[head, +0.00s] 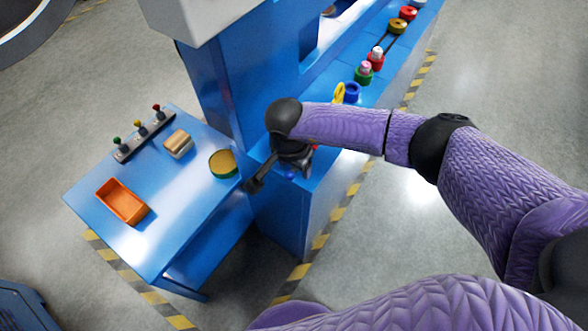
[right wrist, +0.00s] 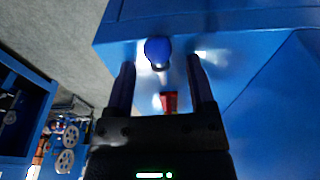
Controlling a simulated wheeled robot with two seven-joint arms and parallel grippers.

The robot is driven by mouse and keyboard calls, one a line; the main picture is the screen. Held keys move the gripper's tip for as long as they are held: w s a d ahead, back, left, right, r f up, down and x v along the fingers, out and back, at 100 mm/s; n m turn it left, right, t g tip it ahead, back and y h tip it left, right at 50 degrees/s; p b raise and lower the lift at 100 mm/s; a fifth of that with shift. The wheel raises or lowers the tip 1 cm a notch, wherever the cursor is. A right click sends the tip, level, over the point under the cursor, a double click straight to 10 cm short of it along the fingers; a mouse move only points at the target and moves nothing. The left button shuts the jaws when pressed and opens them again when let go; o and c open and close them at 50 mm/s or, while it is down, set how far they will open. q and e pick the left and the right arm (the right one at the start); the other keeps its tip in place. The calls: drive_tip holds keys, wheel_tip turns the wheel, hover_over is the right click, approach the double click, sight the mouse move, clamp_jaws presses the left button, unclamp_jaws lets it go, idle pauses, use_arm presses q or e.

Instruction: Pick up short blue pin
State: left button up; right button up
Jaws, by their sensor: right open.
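A short blue pin (right wrist: 157,50) with a rounded top stands on the blue surface in the right wrist view, just ahead of and between my right fingertips. A small blue spot, likely the pin (head: 290,176), shows under my right gripper (head: 272,180) in the head view. In the right wrist view my right gripper (right wrist: 160,66) is open, with one finger on each side and nothing held. A red piece (right wrist: 168,101) shows nearer the palm, between the fingers. Whether the fingers touch the pin is unclear. My left gripper is not in view.
The blue side table (head: 190,225) holds an orange tray (head: 122,201), a round yellow-topped container (head: 222,164), a tan block (head: 178,143) and a lever panel (head: 140,133). Coloured pulleys (head: 364,73) line the blue machine's ledge. A blue column (head: 222,100) stands close beside my gripper.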

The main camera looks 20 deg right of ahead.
clamp_jaws()
